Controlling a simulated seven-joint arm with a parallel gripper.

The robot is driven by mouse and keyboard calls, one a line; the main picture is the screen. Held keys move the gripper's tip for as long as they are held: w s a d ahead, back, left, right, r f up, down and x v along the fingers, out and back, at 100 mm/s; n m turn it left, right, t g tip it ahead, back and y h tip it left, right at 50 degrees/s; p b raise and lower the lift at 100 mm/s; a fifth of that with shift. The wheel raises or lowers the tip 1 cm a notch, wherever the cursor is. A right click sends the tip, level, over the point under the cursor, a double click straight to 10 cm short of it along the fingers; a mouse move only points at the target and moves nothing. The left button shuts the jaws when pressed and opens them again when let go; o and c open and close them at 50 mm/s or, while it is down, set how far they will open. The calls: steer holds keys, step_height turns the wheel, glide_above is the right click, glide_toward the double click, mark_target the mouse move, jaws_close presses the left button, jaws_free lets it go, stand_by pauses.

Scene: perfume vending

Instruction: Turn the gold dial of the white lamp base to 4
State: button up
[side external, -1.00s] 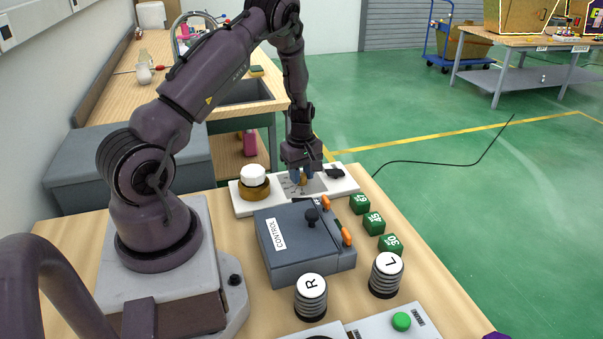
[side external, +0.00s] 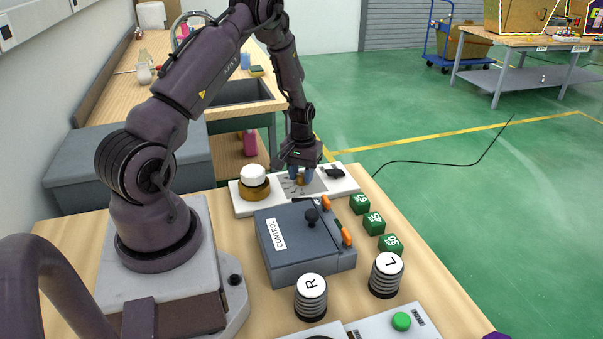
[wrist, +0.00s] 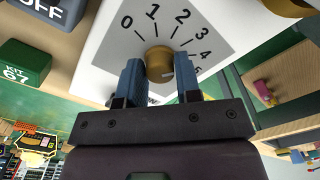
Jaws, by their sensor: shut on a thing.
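The white lamp base (side external: 342,185) lies flat near the far edge of the table, and it also shows in the wrist view (wrist: 104,62). Its gold dial (wrist: 157,60) sits on a grey plate (wrist: 208,28) marked 0, 1, 2, 3, 4, with a further mark partly hidden by a finger. My gripper (wrist: 158,80) is shut on the dial, one blue finger on each side. In the side view my gripper (side external: 301,175) comes down on the dial from above. I cannot tell which number the dial points to.
A white lamp on a gold collar (side external: 254,182) stands left of the dial, and a black switch (side external: 335,171) lies right. A grey control box (side external: 300,245) stands in front. Green numbered blocks (side external: 374,222) line the right side. Striped R (side external: 311,298) and L (side external: 386,275) cylinders stand nearer.

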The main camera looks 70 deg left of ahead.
mark_target(302, 175)
steer(key=shift+m, duration=1.1)
steer(key=o, duration=0.9)
step_height(302, 175, up, 13)
